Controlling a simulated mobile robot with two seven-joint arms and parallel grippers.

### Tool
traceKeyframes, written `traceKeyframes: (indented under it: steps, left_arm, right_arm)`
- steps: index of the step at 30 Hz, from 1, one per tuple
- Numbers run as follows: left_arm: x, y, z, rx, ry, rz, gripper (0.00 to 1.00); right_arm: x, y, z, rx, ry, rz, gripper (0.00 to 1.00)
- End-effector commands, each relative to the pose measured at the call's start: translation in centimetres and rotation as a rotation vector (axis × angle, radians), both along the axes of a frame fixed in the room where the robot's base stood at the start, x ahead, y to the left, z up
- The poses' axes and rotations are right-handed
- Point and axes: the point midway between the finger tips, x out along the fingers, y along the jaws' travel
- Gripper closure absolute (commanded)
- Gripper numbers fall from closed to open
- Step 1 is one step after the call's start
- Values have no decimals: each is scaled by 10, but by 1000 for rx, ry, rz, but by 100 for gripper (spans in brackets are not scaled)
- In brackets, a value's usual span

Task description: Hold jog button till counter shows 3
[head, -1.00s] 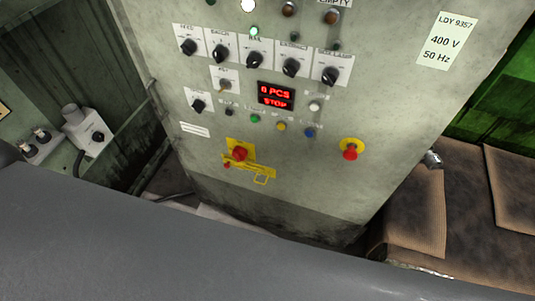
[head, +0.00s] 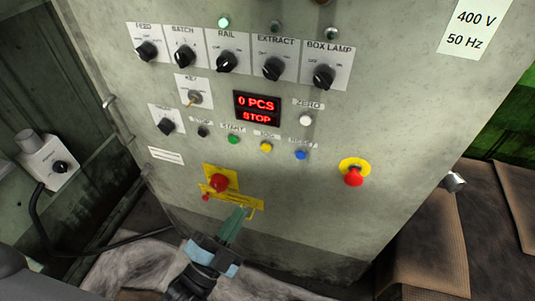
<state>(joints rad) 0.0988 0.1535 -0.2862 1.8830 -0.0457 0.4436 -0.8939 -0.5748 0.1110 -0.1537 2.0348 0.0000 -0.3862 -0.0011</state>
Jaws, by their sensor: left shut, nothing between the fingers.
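The counter display (head: 257,108) on the grey cabinet reads "0 PCS" and "STOP" in red. Below it is a row of small buttons: black (head: 203,131), green (head: 233,139) under START, yellow (head: 266,146) and blue (head: 300,155). The yellow button's label is small and looks like JOG. My left gripper (head: 239,213) comes up from the bottom, its greenish fingers shut and empty. In the picture its tips are below the button row, in front of the yellow switch plate's lower edge. My right gripper is out of view.
A red rotary switch (head: 219,183) on a yellow plate sits left of my fingertips. A red emergency stop (head: 353,176) is to the right. A white button (head: 306,120) under ZERO is beside the display. Black selector knobs (head: 227,62) line the panel above.

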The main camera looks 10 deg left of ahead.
Motion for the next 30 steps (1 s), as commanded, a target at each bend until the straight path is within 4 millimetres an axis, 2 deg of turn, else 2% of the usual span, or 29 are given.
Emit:
traceKeyframes:
  steps: [1, 6, 12, 25, 30]
  left_arm:
    - [7, -3, 5, 32, -83, 5, 100]
    - [20, -10, 37, 117, -326, 42, 100]
    - [23, -14, 56, 156, -456, 69, 100]
    - [24, -14, 58, 160, -468, 74, 100]
    - [35, -15, 58, 159, -468, 73, 100]
  right_arm:
    - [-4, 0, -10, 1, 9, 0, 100]
    - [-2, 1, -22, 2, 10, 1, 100]
    - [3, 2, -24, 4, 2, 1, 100]
    - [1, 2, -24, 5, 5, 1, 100]
    - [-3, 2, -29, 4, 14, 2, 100]
